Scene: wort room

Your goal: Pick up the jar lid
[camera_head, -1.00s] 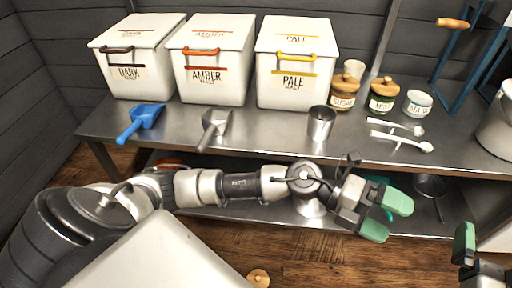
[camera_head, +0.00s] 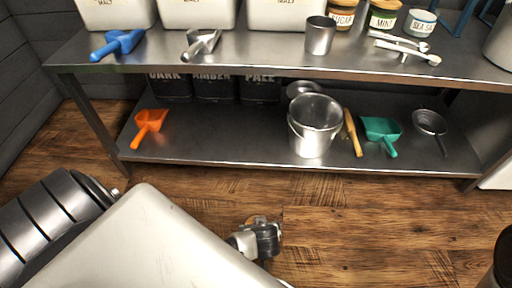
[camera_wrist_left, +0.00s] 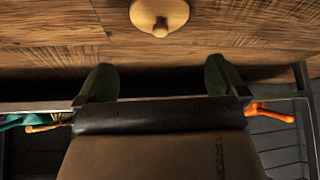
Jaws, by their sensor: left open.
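The jar lid, a round pale wooden disc with a small knob, lies on the wood floor. It shows at the top of the left wrist view (camera_wrist_left: 160,14), cut by the frame edge. In the head view only a small tan edge of the jar lid (camera_head: 250,219) shows behind my left wrist. My left gripper (camera_wrist_left: 160,80) is open and empty, its two dark green fingers apart, with the lid beyond and between them in the picture. Its fingers are hidden in the head view. My right gripper is out of view.
A steel table (camera_head: 270,62) has a lower shelf (camera_head: 220,148) holding a steel pot (camera_head: 313,130), an orange scoop (camera_head: 149,121), a green scoop (camera_head: 381,130) and a strainer (camera_head: 430,123). The wood floor in front is largely clear.

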